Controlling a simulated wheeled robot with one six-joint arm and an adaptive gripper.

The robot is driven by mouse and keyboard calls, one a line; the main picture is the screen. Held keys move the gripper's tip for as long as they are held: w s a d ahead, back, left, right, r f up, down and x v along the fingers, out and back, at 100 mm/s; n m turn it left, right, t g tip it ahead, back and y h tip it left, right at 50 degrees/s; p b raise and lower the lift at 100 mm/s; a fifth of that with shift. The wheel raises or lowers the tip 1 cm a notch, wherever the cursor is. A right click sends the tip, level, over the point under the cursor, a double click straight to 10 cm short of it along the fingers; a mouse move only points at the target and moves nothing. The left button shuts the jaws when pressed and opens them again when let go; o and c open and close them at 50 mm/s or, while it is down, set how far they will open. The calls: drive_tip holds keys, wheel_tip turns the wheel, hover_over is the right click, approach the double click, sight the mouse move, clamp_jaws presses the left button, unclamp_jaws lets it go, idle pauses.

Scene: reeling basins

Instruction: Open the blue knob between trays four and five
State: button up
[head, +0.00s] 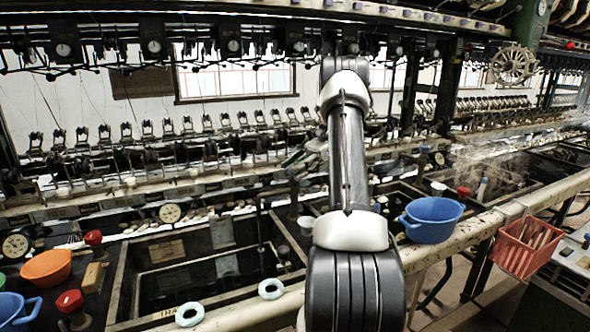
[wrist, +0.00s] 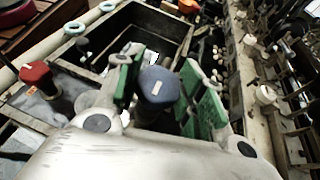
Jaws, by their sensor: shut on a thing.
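The blue knob (wrist: 158,86) is a dark blue faceted cap with a small pale mark on top. It stands between the two green-padded fingers of my gripper (wrist: 168,80) in the wrist view. The gripper is shut on the knob; the fingers flank it on both sides. Its stem is mostly hidden by the gripper body. In the head view my arm hides the knob and most of the gripper. A dark tray (wrist: 187,36) lies just beyond the fingers in the wrist view. A tray (head: 128,270) also shows left of my arm in the head view. I cannot read tray numbers.
A red knob (wrist: 36,74) stands left of my gripper. In the head view, a blue basin (head: 432,220) and a red basket (head: 527,247) are right of my arm. An orange bowl (head: 46,268) and more red knobs (head: 69,301) are at left. Reeling machinery lines the back.

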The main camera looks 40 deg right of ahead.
idle(0.5)
drive_tip(key=o, duration=1)
